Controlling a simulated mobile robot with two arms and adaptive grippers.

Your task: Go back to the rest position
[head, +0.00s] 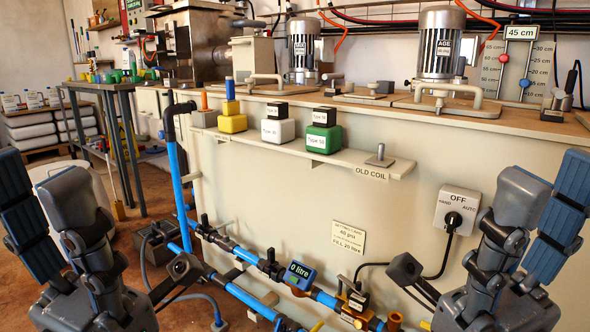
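My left gripper (112,228) is at the lower left of the head view. Its dark fingers are spread apart and nothing is between them. My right gripper (478,228) is at the lower right, at about the same height. Its fingers are also spread and empty. Both appear to hang in front of the large cream tank (360,205), apart from each other. The forearms are mostly out of view.
The tank's ledge (345,158) carries yellow, white and green blocks (323,138). Blue pipes (180,190), a litre meter (300,275) and a valve run low in front. A switch box (457,211) is near my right gripper. A workbench (100,86) stands at left.

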